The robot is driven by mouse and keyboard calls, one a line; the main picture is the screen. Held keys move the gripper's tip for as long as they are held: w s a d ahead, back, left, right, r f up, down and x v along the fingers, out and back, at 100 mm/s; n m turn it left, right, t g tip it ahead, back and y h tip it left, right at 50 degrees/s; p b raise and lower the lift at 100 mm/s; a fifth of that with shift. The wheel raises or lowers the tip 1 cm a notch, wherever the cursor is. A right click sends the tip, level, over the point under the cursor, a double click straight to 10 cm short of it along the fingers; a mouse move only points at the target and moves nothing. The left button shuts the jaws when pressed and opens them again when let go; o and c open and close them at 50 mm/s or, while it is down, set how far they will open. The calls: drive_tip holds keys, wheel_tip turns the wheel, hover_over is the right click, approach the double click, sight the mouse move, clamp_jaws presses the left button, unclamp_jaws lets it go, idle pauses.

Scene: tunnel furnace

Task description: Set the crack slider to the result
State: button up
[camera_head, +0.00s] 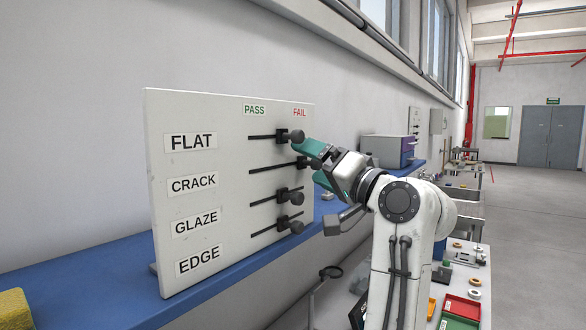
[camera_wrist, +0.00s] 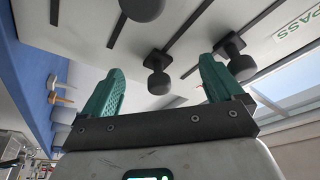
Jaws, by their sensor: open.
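A white panel (camera_head: 205,225) carries rows FLAT, CRACK, GLAZE and EDGE, with PASS on the left and FAIL on the right above the slots. The crack slider's dark knob (camera_head: 315,163) is at the right end of its slot, under FAIL. My gripper (camera_head: 313,164) is open, with one green finger above this knob and one below. In the wrist view, the crack knob (camera_wrist: 158,82) sits between the fingers with gaps on both sides. The flat knob (camera_head: 297,136) is just above my upper finger; it appears beside the right finger in the wrist view (camera_wrist: 240,66).
The panel stands on a blue shelf (camera_head: 95,265) along the wall. A grey box (camera_head: 385,148) stands farther along the shelf. Open floor lies to the right.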

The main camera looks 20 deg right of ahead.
drive_tip(key=shift+o, duration=0.2)
drive_tip(key=v, duration=0.7)
drive_tip(key=shift+b, duration=0.45)
